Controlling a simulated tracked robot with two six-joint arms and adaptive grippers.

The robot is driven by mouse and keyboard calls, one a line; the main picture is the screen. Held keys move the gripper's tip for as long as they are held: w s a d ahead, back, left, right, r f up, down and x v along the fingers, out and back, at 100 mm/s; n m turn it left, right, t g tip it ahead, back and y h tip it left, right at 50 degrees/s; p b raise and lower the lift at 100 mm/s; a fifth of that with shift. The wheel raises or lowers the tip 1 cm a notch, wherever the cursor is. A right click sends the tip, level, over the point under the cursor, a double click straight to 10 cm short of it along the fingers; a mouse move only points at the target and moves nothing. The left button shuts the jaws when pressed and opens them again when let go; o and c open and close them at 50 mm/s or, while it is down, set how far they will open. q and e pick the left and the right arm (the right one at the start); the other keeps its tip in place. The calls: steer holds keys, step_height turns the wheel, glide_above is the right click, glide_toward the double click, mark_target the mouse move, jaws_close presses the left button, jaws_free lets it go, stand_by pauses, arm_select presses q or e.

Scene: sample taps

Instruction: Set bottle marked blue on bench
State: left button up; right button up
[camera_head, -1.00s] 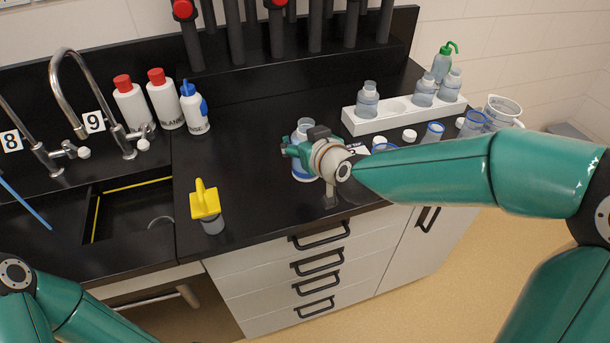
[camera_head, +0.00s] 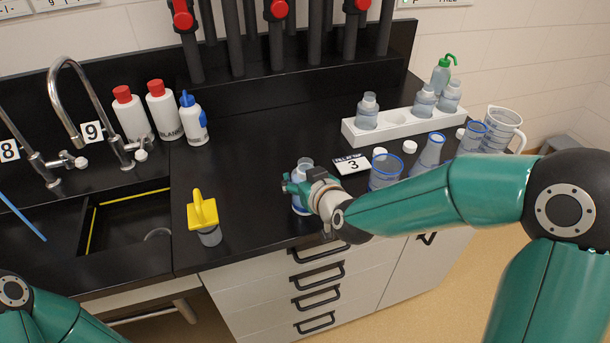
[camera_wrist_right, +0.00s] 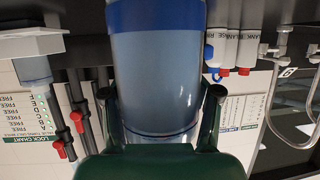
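The bottle marked blue is a clear bottle with a blue band (camera_wrist_right: 157,15); in the head view (camera_head: 305,167) it stands roughly upright near the front of the black bench (camera_head: 255,185). My right gripper (camera_head: 298,187) is around its side. In the right wrist view my right gripper's fingers (camera_wrist_right: 160,97) lie on either side of the bottle body, apparently touching it. Whether its base touches the bench or hangs just above is hidden. My left gripper is outside the view; only part of my left arm shows at bottom left.
A number 3 card (camera_head: 352,164), a blue-rimmed beaker (camera_head: 386,172), a flask (camera_head: 428,152) and a jug (camera_head: 500,130) stand to the right. A white rack (camera_head: 399,125) holds bottles behind. A yellow-topped container (camera_head: 206,217) stands left, by the sink (camera_head: 125,228). Bench between is clear.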

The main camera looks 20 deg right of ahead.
steer(key=o, duration=0.5)
steer(key=shift+s+r, duration=0.1)
steer(key=shift+r, duration=0.05)
steer(key=v, duration=1.1)
steer(key=shift+s, duration=0.4)
steer(key=shift+d, duration=0.1)
